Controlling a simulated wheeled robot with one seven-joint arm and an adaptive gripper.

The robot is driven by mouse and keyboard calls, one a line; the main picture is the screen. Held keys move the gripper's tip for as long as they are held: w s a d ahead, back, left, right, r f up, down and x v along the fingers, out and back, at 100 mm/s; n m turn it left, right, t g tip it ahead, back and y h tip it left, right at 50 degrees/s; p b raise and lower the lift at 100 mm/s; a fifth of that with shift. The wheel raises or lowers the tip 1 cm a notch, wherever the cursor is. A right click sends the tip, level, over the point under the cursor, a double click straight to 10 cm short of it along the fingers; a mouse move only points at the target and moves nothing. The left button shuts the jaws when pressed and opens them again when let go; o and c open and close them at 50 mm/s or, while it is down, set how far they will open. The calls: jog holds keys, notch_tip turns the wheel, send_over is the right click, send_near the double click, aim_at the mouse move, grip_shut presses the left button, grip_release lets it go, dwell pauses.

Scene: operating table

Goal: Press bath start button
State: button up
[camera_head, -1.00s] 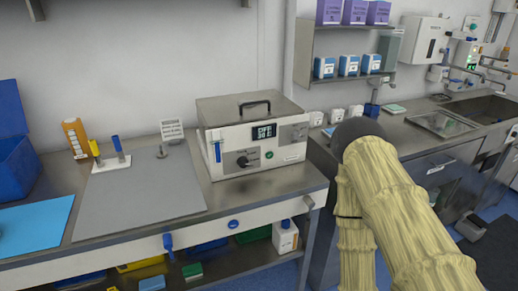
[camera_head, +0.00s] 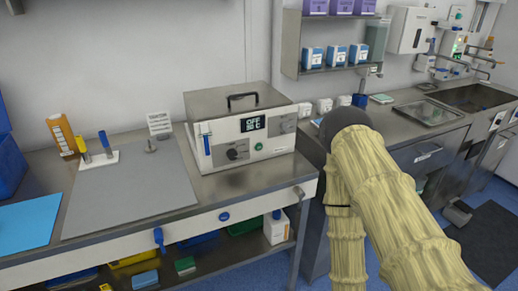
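The bath (camera_head: 240,124) is a steel box with a lidded top and a black handle, standing on the bench left of my arm. Its front has a dark display (camera_head: 263,124) whose upper line reads OFF. Below are a black knob (camera_head: 237,152) and a small green button (camera_head: 258,146). A blue-marked strip sits at the front's left side. My arm, in a pale yellow cover, comes in from the lower right and ends at a dark rounded joint right of the bath. My gripper is not visible.
A grey mat (camera_head: 130,189) lies on the bench (camera_head: 215,190) left of the bath. A shelf with boxes (camera_head: 335,71) hangs at the back right.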

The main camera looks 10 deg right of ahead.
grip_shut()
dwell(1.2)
